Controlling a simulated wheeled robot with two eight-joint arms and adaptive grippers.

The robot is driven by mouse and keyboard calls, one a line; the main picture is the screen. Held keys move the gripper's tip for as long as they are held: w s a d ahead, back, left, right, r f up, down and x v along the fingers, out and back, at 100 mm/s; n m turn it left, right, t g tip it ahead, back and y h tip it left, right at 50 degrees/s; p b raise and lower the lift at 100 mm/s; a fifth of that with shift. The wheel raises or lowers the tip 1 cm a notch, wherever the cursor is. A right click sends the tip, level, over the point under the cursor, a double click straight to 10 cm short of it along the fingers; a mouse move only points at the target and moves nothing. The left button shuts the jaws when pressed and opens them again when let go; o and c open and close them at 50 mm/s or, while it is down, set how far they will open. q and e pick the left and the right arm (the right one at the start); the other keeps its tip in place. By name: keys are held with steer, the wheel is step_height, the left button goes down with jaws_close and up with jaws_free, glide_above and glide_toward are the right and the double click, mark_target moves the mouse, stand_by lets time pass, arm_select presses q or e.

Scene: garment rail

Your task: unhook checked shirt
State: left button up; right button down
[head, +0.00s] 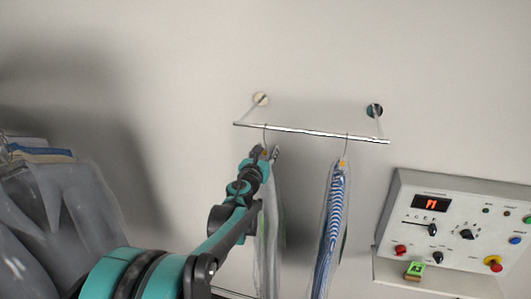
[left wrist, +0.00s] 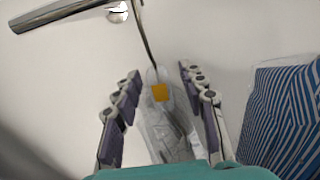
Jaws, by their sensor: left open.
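Two covered garments hang from a short wall rail (head: 310,132). The left garment (head: 270,235) is greyish under a clear cover; its pattern is too small to tell, so I cannot confirm that it is the checked shirt. The right garment (head: 333,220) has blue and white stripes. My left gripper (head: 265,153) is open at the neck of the left garment, just below the rail. In the left wrist view, the hanger neck with an orange tag (left wrist: 160,92) lies between the open fingers (left wrist: 158,95), apart from both. The hook runs up to the rail. My right gripper is not in view.
The striped garment also shows close on the right in the left wrist view (left wrist: 285,115). A control panel (head: 455,225) with knobs and buttons is on the wall at right. Grey garments (head: 60,210) hang at far left. The wall above the rail is clear.

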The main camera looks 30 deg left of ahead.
mark_target(265, 144)
arm_select(q)
jaws_close()
steer(key=shift+r+p, duration=1.15)
steer(key=shift+r, duration=0.55)
steer(key=shift+v, duration=2.35)
steer(key=shift+p+v, duration=0.35)
steer(key=shift+v, duration=0.85)
